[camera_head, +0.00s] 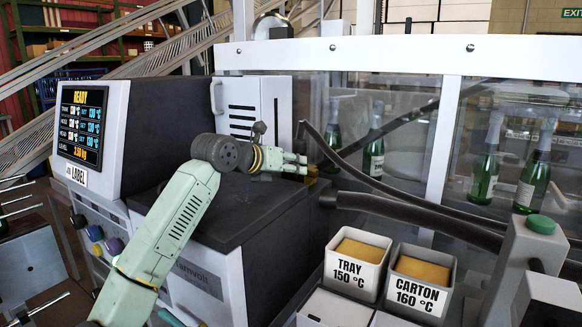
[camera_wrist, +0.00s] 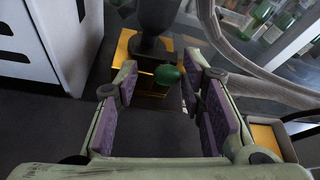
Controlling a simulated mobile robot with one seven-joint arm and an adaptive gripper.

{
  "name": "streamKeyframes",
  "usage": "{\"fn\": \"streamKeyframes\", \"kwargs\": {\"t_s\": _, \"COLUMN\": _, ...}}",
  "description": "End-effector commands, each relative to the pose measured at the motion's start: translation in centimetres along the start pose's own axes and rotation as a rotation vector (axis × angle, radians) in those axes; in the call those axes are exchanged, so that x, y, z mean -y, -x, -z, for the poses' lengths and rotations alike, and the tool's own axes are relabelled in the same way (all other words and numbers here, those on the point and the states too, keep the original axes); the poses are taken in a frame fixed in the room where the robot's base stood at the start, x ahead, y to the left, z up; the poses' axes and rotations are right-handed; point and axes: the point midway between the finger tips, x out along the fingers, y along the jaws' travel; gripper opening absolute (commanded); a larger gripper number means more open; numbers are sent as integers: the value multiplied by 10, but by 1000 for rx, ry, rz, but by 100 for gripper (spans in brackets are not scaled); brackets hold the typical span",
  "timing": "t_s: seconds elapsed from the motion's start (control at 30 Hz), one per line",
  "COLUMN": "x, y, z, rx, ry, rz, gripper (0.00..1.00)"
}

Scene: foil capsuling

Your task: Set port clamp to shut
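The port clamp (camera_wrist: 130,48) shows in the wrist view as a yellow-gold block with a dark upright part and a green ball knob (camera_wrist: 167,75). In the head view only a small gold part of the clamp (camera_head: 311,176) shows past my fingertips, at the far right end of the dark machine top. My gripper (camera_head: 297,163) reaches right towards it. In the wrist view my gripper (camera_wrist: 160,84) is open, with purple pads spread on both sides. The knob appears between the fingertips; I see no pad closed on it. I cannot tell the clamp's setting.
Thick dark hoses (camera_head: 400,205) run right from beside the clamp. A white cabinet (camera_head: 250,105) stands behind my wrist. Tubs labelled TRAY (camera_head: 350,283) and CARTON (camera_head: 414,300) stand in front. Green bottles (camera_head: 485,170) are behind clear panels.

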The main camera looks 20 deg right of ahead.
Motion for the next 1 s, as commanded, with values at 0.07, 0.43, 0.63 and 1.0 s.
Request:
{"fn": "streamKeyframes", "kwargs": {"t_s": 0.07, "x": 1, "y": 0, "z": 0, "rx": -1, "ry": 0, "rz": 2, "gripper": 41}}
{"fn": "streamKeyframes", "kwargs": {"t_s": 0.43, "x": 1, "y": 9, "z": 1, "rx": -2, "ry": 0, "rz": 2, "gripper": 41}}
{"fn": "streamKeyframes", "kwargs": {"t_s": 0.63, "x": 0, "y": 47, "z": 0, "rx": -1, "ry": -2, "rz": -1, "gripper": 41}}
{"fn": "streamKeyframes", "kwargs": {"t_s": 1.0, "x": 0, "y": 111, "z": 0, "rx": -1, "ry": -1, "rz": 1, "gripper": 41}}
